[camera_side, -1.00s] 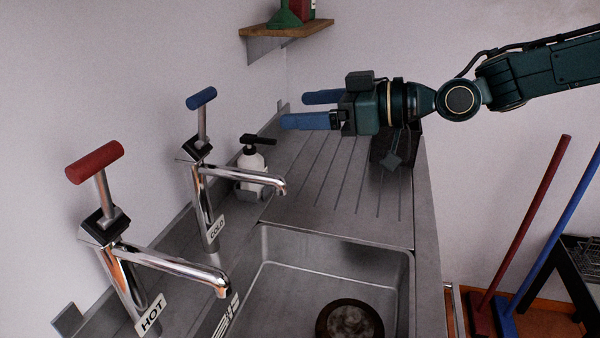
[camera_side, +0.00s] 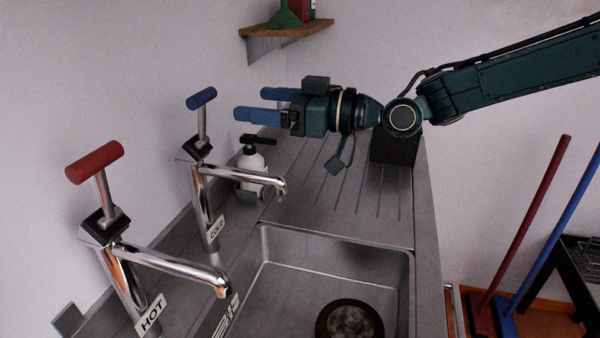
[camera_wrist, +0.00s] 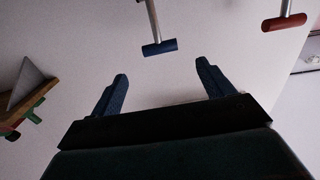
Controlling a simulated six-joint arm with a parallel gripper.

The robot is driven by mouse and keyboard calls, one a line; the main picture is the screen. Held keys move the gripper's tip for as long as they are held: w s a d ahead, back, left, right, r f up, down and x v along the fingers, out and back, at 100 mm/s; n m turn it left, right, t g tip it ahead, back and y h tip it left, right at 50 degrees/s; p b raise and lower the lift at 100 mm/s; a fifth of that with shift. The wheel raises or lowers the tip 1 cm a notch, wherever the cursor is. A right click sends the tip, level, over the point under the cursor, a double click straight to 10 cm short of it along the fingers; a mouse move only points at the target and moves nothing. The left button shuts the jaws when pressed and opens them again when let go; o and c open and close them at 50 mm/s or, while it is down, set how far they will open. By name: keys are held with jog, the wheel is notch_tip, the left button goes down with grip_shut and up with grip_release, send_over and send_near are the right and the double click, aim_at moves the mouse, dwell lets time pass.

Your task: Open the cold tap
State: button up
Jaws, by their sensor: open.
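The cold tap (camera_side: 205,190) is chrome, with a COLD label and a lever ending in a blue bar handle (camera_side: 201,98). The blue handle also shows in the wrist view (camera_wrist: 160,47), beyond and between my fingertips. My gripper (camera_side: 249,104) is open and empty, with two blue fingers pointing left toward the blue handle. It is to the right of the handle and apart from it. In the wrist view my gripper (camera_wrist: 161,70) has its fingers wide apart. The hot tap (camera_side: 125,275) stands nearer the side camera, with a red handle (camera_side: 94,162) that also shows in the wrist view (camera_wrist: 284,23).
A white soap bottle (camera_side: 251,165) with a black pump stands behind the cold tap, below my fingers. A wall shelf (camera_side: 288,31) with green and red items is above. The sink basin (camera_side: 285,252) and ribbed drainer (camera_side: 345,195) lie below. A dark block (camera_side: 395,150) stands at the drainer's right.

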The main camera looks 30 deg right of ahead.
aim_at(208, 99)
jog(key=shift+x, duration=5.75)
jog(key=c, duration=1.4)
